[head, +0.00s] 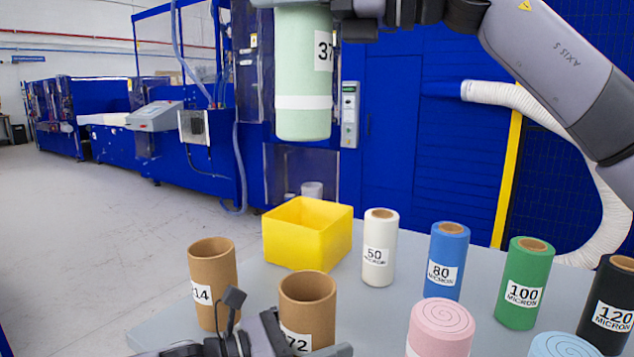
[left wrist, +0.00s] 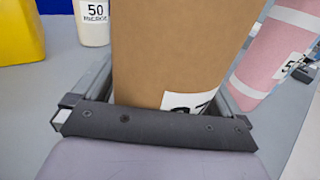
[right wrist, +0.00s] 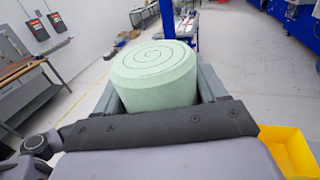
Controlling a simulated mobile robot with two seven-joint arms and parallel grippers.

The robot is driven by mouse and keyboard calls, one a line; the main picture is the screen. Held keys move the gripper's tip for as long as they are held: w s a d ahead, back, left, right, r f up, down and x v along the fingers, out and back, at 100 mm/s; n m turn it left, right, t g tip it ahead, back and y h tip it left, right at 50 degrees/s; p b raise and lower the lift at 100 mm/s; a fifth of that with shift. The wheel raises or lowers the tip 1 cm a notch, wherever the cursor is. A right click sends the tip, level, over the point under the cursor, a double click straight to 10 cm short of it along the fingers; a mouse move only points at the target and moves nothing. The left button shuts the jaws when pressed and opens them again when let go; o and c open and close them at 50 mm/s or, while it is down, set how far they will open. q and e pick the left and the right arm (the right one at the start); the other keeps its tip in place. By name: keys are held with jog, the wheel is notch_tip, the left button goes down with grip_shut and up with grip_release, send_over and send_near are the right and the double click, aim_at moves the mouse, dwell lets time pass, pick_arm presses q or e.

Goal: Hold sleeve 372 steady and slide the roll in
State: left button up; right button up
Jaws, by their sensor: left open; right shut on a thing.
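The brown cardboard sleeve (head: 307,303), its label partly hidden and reading "72", stands upright and open-topped on the table. My left gripper (head: 272,335) is low at this sleeve, its jaws open. In the left wrist view the sleeve (left wrist: 180,50) stands between the two fingers, with its label partly cut off. My right gripper (right wrist: 158,88) is shut on a pale green foam roll (head: 303,75) with a white band and a label starting "37". It holds the roll upright, high above the table, behind and above the sleeve. The roll's spiral end shows in the right wrist view (right wrist: 153,62).
Another brown sleeve (head: 212,280) ending "14" stands left, and a yellow bin (head: 307,235) behind. White (head: 379,250), blue (head: 447,262), green (head: 523,285) and black (head: 612,300) micron rolls stand right. A pink roll (head: 440,325) and a light blue roll (head: 562,346) are nearer.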

pick_arm(q)
jog(key=shift+c, duration=0.3)
jog(key=c, duration=0.8)
